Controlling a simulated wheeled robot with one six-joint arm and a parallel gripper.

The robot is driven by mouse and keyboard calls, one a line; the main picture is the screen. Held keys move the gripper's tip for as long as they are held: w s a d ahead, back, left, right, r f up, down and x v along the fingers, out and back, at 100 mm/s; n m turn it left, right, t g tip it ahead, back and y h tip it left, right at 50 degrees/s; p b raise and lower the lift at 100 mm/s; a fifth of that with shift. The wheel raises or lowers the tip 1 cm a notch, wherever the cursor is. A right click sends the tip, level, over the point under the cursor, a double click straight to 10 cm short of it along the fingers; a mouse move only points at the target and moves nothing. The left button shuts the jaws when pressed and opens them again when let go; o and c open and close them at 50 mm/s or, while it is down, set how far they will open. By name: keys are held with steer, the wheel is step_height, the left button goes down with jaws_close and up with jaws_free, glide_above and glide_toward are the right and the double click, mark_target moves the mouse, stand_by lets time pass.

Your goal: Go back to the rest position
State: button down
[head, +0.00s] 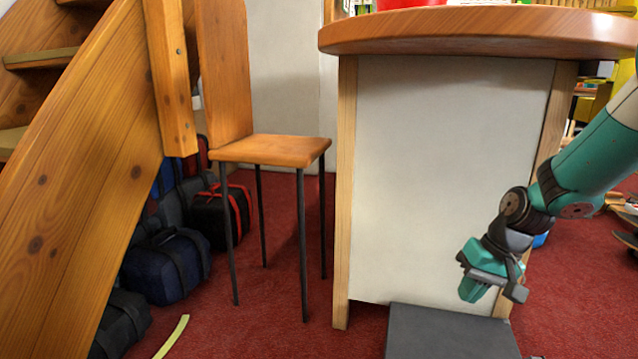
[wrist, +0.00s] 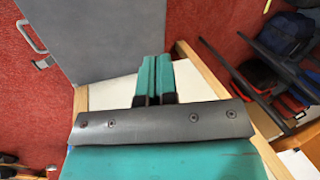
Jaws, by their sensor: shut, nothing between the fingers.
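My gripper (head: 474,292) hangs at the end of my teal arm at the right of the head view, in front of the white side panel of a wooden counter. In the wrist view my gripper (wrist: 155,62) shows its two teal fingers side by side and touching, with nothing between them. A grey flat-topped box or slab (head: 450,332) stands low on the floor below my gripper. It also shows at the upper left of the wrist view (wrist: 100,35).
The counter's wooden top (head: 470,35) overhangs above. A wooden chair (head: 270,150) stands left of it. Bags (head: 165,265) lie under a wooden staircase (head: 80,150) at the left. Red carpet is open between the chair and counter. A metal handle (wrist: 32,38) sticks out beside the grey slab.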

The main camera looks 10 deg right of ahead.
steer(key=s+a+r+n+t+h, duration=0.1)
steer(key=s+a+r+n+h, duration=0.25)
steer(key=s+a, duration=0.45)
steer(key=s+a+r+n+g+y+p, duration=0.1)
steer(key=s+a+r+n+p, duration=0.1)
steer(key=s+a+r+p, duration=0.4)
steer(key=s+a+r+n+g+y+p, duration=0.1)
steer(key=s+a+r+n+y+p, duration=0.15)
steer(key=r, duration=0.55)
steer(key=s+a+r+n+p, duration=0.2)
steer(key=s+a+r+p, duration=0.25)
steer(key=r, duration=0.35)
step_height(320, 180, up, 35)
steer(key=p, duration=3.5)
steer(key=shift+d, duration=0.2)
steer(key=shift+d, duration=0.15)
